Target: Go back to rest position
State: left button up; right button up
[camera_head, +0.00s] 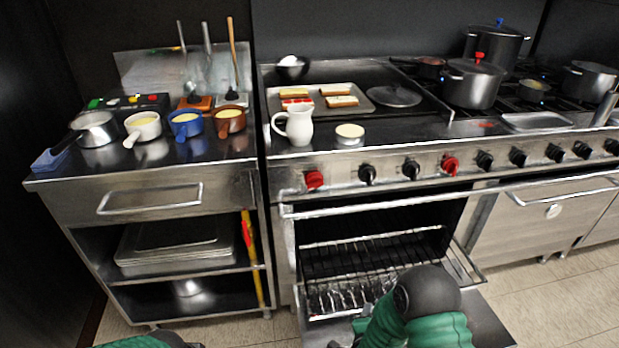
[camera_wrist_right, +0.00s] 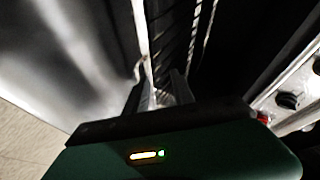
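My right gripper (camera_head: 350,326) is low in front of the open oven, over the lowered oven door (camera_head: 487,325). Its green and black arm covers part of the door. In the right wrist view the two fingers (camera_wrist_right: 160,88) stand apart, with a gap between them. The oven rack shows through that gap, and I see nothing held. Of my left arm, only a green and black piece shows at the bottom left edge of the head view; its gripper is out of frame.
The oven rack (camera_head: 375,255) sits in the open oven. The stove front has red and black knobs (camera_head: 411,169). A white pitcher (camera_head: 299,126) stands on the stove's front edge. Several small pans line the left counter (camera_head: 110,170), above shelved trays (camera_head: 180,258). Floor (camera_head: 545,300) shows at right.

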jog(key=s+a+r+n+g+y, duration=0.3)
jog(key=s+r+n+g+y, duration=0.15)
jog(key=r+n, duration=0.45)
jog(key=s+d+r+n+g+p, duration=0.15)
jog(key=s+r+n, duration=0.25)
jog(key=s, duration=0.4)
jog(key=s+d+r+n+g+p, duration=0.1)
jog(key=s+d+r+n+g, duration=0.25)
jog(key=s, duration=0.45)
notch_tip(320, 180, up, 24)
jog(key=a+p, duration=0.1)
jog(key=p, duration=2.2)
jog(key=shift+f+t, duration=0.15)
jog(key=shift+t, duration=0.2)
